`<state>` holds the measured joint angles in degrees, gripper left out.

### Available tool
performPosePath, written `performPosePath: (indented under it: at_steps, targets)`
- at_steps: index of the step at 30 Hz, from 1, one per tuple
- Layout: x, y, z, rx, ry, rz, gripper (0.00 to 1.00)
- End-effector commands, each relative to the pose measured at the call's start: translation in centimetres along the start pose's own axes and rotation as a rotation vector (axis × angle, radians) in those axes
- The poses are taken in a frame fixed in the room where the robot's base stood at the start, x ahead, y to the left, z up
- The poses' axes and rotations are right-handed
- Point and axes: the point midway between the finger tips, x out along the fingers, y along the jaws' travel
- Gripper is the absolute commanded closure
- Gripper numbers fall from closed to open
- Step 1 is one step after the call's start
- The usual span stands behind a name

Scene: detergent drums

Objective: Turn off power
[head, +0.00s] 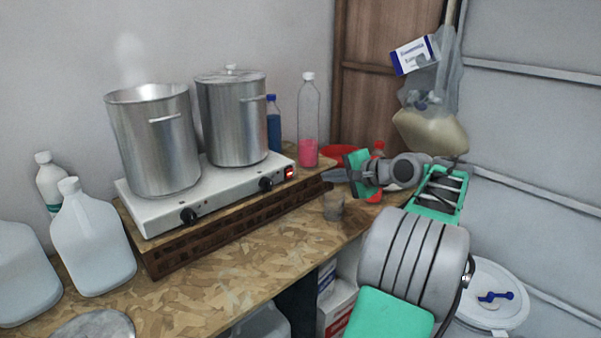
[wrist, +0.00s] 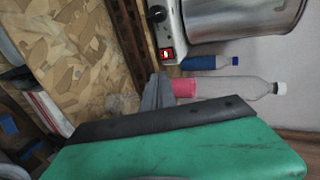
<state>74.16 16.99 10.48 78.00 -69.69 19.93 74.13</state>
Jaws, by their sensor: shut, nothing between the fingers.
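A white two-burner hot plate (head: 222,195) stands on a brown slatted crate on the wooden counter. Its red power switch (head: 290,173) is at the right end of the front face and appears lit; the switch also shows in the wrist view (wrist: 167,54). Two black knobs sit along the same face. My gripper (head: 330,177) is to the right of the switch, apart from it. In the wrist view the grey fingertips (wrist: 157,92) are together and empty, a short gap below the switch. The green gripper body hides part of the counter there.
Two metal pots stand on the burners, an open pot (head: 155,140) with steam and a lidded pot (head: 233,120). A pink-filled bottle (head: 308,130) and a blue bottle (head: 273,125) stand behind the switch end. A clear cup (head: 334,206) is below my gripper. White jugs (head: 90,240) stand left.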

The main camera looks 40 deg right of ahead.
Motion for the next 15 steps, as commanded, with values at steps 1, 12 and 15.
performPosePath:
  at_steps: [1, 12, 15]
  targets:
    - [0.2, 0.0, 0.0, 0.0, -0.001, 0.0, 1.0]
    - [6.9, -0.1, 0.2, -0.001, -0.005, 0.003, 1.0]
    - [9.1, -0.1, 0.2, -0.001, -0.004, 0.002, 1.0]
